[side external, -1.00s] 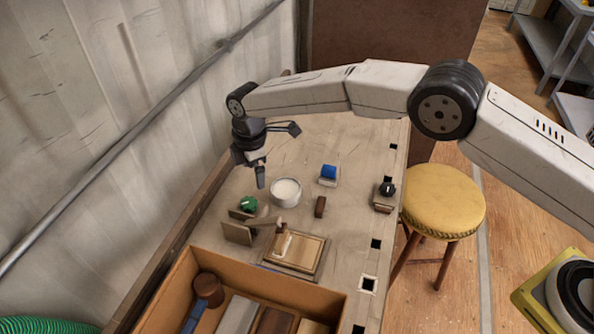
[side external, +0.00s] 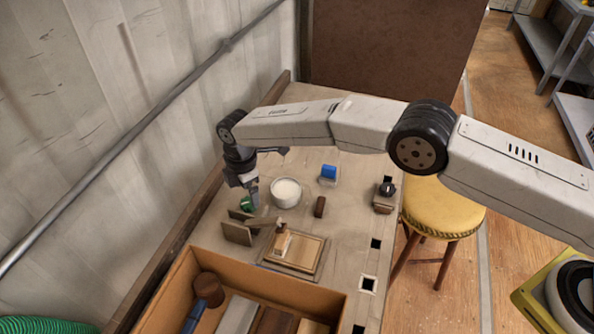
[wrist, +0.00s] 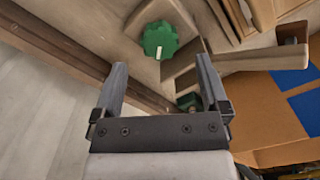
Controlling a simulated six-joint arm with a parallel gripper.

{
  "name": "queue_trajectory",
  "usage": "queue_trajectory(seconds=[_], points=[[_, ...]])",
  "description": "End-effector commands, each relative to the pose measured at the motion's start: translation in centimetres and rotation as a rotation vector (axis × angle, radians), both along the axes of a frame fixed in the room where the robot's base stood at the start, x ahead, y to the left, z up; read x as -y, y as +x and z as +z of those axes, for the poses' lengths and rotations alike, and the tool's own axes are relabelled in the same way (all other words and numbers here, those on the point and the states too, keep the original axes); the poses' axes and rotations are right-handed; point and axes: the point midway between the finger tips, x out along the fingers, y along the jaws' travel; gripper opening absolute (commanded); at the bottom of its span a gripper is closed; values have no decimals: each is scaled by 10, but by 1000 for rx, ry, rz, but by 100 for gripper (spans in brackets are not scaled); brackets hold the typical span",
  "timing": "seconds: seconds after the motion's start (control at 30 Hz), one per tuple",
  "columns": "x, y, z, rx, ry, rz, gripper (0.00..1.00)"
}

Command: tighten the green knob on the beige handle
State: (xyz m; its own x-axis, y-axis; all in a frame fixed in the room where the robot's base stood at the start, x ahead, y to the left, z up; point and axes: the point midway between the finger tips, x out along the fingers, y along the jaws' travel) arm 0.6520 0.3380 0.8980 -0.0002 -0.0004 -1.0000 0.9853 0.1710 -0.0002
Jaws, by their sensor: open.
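The green knob (wrist: 160,40), with a ridged rim and a white line across its face, shows whole in the wrist view, ahead of my fingertips and between their lines. In the side external view the green knob (side external: 248,203) is partly hidden by my gripper (side external: 250,188), which hangs just above it. The beige handle (wrist: 250,60) runs to the right of the knob in the wrist view; in the side external view the beige handle (side external: 262,221) lies just below the knob. My gripper (wrist: 160,72) is open with nothing between its fingers.
A white bowl (side external: 286,191) stands close to the right of my gripper. Brown wooden plates (side external: 237,233) stand by the handle. A wooden board (side external: 292,251) and a cardboard box (side external: 187,277) are in front. A blue-topped block (side external: 328,173) stands behind.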

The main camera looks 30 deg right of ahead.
Motion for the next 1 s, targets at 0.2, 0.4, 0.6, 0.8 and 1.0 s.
queue_trajectory(seconds=[0.2,0.4,0.6,0.8,1.0], points=[[0,0,-25,0,0,0,95],[0,0,-36,1,0,0,95],[0,0,-40,0,0,0,95],[0,0,-40,0,0,0,89],[0,0,-39,0,0,0,25]])
